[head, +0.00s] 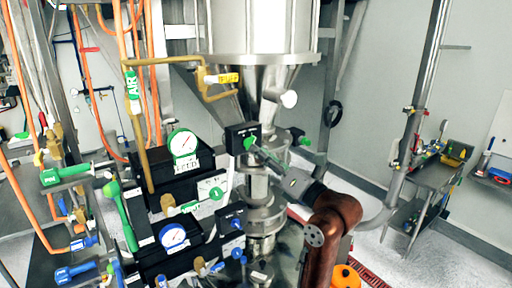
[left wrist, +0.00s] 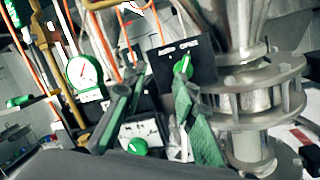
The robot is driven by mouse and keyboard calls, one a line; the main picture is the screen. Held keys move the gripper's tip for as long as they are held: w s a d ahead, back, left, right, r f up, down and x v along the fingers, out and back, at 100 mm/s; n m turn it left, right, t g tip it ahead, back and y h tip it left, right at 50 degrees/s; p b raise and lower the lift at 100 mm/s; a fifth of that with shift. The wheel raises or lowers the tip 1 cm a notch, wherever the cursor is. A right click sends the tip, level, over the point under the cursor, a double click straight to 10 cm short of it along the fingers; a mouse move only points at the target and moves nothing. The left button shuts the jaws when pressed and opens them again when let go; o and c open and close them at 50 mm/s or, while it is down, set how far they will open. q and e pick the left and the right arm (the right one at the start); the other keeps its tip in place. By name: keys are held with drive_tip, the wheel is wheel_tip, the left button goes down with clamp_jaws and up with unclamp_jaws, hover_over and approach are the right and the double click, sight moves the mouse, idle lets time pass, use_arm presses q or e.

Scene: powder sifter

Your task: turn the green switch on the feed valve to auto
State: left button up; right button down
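The green switch (head: 249,143) sits on a black box on the feed valve, below the steel hopper. In the left wrist view the switch (left wrist: 183,67) is on a black plate (left wrist: 170,85) with labels that look like AUTO at left and OPEN at right. The knob seems tilted toward the upper right, nearer OPEN. My left gripper (head: 262,154) is just in front of the switch. Its green-padded fingers (left wrist: 158,78) are apart with nothing between them. The right fingertip is close below the knob; I cannot tell whether it touches. My right gripper is not in view.
A green-rimmed gauge (head: 184,143) and a blue-rimmed gauge (head: 174,238) stand on black boxes at left. A green knob (left wrist: 137,146) is below the switch. Orange hoses (head: 130,75) and a brass pipe (head: 146,150) run at left. A steel flange (left wrist: 250,90) stands close at right.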

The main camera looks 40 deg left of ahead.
use_arm(q)
drive_tip(key=w+a+t+h+p, duration=0.1)
drive_tip(key=w+a+h+p, duration=0.1)
drive_tip(key=w+a+p, duration=0.1)
drive_tip(key=w+a+f, duration=0.1)
drive_tip(key=a, duration=0.1)
drive_tip(key=shift+a+m, duration=0.3)
drive_tip(key=shift+m, duration=0.1)
clamp_jaws()
idle(0.4)
